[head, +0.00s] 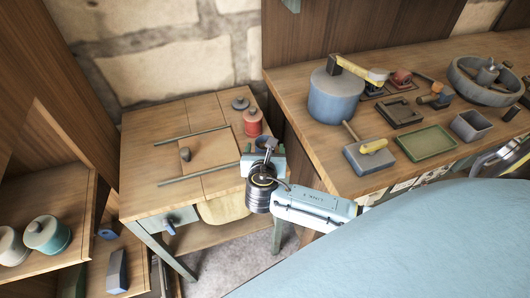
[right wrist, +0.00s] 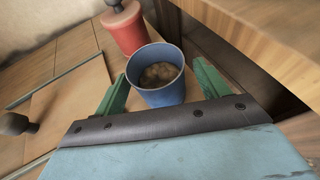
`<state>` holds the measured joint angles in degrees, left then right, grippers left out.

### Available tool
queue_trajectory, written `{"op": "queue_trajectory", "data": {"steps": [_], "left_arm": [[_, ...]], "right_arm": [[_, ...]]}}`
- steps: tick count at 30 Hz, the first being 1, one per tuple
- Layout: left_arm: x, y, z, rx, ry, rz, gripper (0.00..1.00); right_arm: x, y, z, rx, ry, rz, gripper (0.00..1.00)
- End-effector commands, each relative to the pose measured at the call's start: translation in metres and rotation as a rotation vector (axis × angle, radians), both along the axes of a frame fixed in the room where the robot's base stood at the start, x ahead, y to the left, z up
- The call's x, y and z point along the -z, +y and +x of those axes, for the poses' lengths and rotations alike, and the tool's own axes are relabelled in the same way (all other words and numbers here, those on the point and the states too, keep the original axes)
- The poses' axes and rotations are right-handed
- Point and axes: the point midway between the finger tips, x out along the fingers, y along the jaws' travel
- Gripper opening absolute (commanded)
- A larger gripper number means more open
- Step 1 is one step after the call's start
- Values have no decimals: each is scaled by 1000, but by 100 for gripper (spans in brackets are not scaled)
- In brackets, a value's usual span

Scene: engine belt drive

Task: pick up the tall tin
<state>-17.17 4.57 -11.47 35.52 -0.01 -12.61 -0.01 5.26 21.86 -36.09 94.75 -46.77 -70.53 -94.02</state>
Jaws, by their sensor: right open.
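A blue open tin (right wrist: 156,84) with brown lumpy contents stands upright on the small wooden table (head: 150,199). It shows partly in the head view (head: 265,142), where my gripper hides its lower part. My right gripper (right wrist: 160,82) is open, with one green finger on each side of the blue tin. I cannot tell whether either finger touches it. A red tin with a dark knobbed lid (head: 252,124) stands just behind it and also shows in the right wrist view (right wrist: 124,28). My left gripper is not in view.
A grey lidded pot (head: 240,104) stands behind the red tin. A board with a dark knob (head: 185,154) and two thin rods lie left on the table. The higher workbench (head: 290,88), with a blue pot (head: 334,97) and green tray (head: 425,143), rises close on the right.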

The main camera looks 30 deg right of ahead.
Motion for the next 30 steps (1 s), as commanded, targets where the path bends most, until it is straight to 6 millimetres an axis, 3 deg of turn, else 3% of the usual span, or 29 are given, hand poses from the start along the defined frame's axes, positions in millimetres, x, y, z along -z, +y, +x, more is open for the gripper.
{"op": "queue_trajectory", "data": {"steps": [6, 14, 24, 30], "left_arm": [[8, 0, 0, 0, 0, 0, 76], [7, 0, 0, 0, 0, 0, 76], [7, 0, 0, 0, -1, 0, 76], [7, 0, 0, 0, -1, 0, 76]], "right_arm": [[11, -13, 20, -1, -1, 1, 74], [11, -15, 21, -1, 0, 2, 72], [11, -14, 21, -1, 1, 1, 28], [11, -14, 21, -1, 0, 2, 26]]}}
